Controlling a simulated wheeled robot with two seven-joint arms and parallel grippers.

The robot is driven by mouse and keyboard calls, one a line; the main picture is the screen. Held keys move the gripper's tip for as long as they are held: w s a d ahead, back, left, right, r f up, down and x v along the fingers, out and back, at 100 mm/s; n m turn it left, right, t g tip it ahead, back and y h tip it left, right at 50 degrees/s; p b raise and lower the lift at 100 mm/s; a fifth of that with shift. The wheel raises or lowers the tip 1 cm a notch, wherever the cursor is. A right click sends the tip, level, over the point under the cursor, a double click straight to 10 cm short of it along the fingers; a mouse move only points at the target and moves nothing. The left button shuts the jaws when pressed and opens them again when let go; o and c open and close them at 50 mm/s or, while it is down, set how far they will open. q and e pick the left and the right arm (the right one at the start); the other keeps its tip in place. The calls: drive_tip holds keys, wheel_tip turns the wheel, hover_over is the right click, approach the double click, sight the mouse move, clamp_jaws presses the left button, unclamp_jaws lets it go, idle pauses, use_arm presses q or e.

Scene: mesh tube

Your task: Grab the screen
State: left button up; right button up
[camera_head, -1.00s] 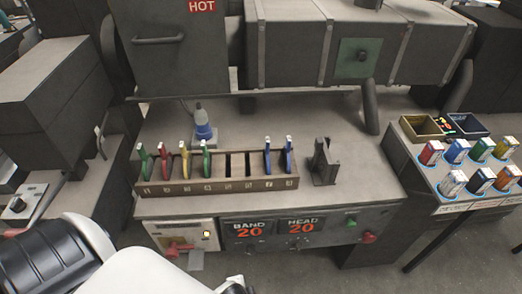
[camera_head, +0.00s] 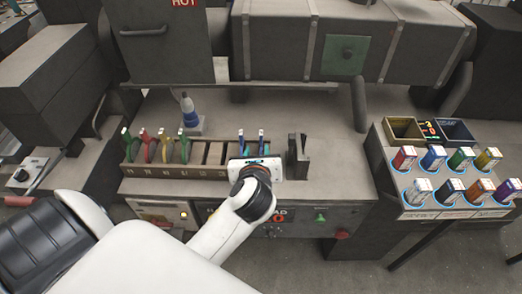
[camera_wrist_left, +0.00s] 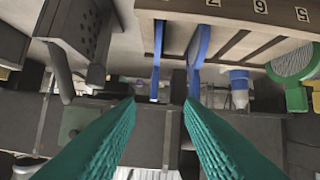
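The wooden rack (camera_head: 205,173) holds thin upright screens in numbered slots. A red screen (camera_head: 146,147), a yellow screen (camera_head: 164,147) and green ones stand at its left. Two blue screens, one (camera_head: 241,143) left and one (camera_head: 261,140) right, stand at its right end. My left gripper reaches the rack's right end; its wrist hides the lower blue screens and its fingers in the head view. In the left wrist view, its teal fingers (camera_wrist_left: 159,103) are open, with the blue screens (camera_wrist_left: 157,60) (camera_wrist_left: 198,50) just ahead. Nothing is visibly held. My right gripper is not in view.
A dark upright holder (camera_head: 298,157) stands just right of the rack. A display stand (camera_head: 400,205) with several coloured boxes is at the right. A large grey machine (camera_head: 275,45) spans the back. Two slots mid-rack are empty.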

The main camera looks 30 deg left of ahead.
sight(261, 134)
use_arm(q)
drive_tip(key=shift+m, duration=0.5)
drive_tip(key=x, duration=0.8)
drive_tip(key=p+x, duration=0.1)
drive_tip(key=x, duration=0.3)
drive_tip(key=shift+w+d, duration=0.2)
drive_tip(key=shift+w, duration=0.1)
clamp_jaws()
